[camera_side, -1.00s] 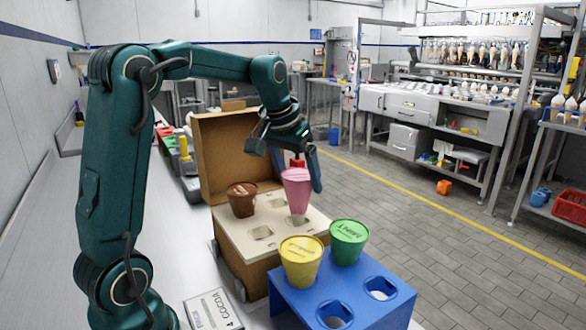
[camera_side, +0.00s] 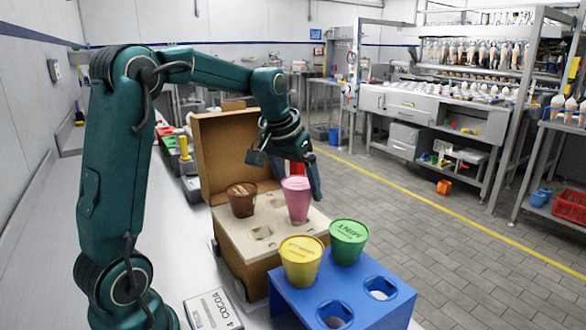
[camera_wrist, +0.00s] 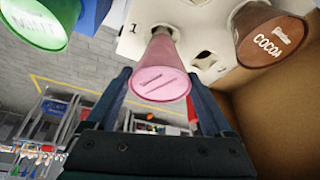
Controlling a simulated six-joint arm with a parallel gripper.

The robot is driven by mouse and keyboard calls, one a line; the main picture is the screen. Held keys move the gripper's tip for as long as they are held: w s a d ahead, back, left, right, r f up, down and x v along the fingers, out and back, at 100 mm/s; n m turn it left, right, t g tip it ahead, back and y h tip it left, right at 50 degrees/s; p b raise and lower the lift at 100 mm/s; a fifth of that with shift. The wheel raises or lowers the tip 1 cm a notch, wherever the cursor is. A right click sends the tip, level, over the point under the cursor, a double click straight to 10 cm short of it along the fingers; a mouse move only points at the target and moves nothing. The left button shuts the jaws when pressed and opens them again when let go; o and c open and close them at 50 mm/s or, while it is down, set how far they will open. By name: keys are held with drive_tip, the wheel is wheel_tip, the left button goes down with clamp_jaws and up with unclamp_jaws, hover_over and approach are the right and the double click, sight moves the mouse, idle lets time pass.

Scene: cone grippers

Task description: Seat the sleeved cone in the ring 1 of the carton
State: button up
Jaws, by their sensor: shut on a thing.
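The pink sleeved cone (camera_side: 298,203) stands upright at the carton's right-hand hole, its lower end down at the insert. In the wrist view the pink cone (camera_wrist: 161,74) sits between my two fingers beside the printed "1". My gripper (camera_side: 290,178) is shut on the pink cone, with its fingers around the upper part. The carton (camera_side: 235,247) is brown with a pale insert and a raised lid. How deep the tip sits in the ring is hidden by the cone.
The brown cocoa cone (camera_side: 241,203) stands in the carton at the back left. A blue stand (camera_side: 358,292) in front holds a yellow cone (camera_side: 301,265) and a green mint cone (camera_side: 348,245). A cocoa card (camera_side: 213,309) lies on the bench. The raised lid (camera_side: 222,155) stands behind.

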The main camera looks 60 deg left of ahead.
drive_tip(key=shift+f, duration=1.25)
drive_tip(key=o, duration=1.2)
drive_tip(key=shift+c, duration=0.2)
drive_tip(key=shift+v, duration=2.6)
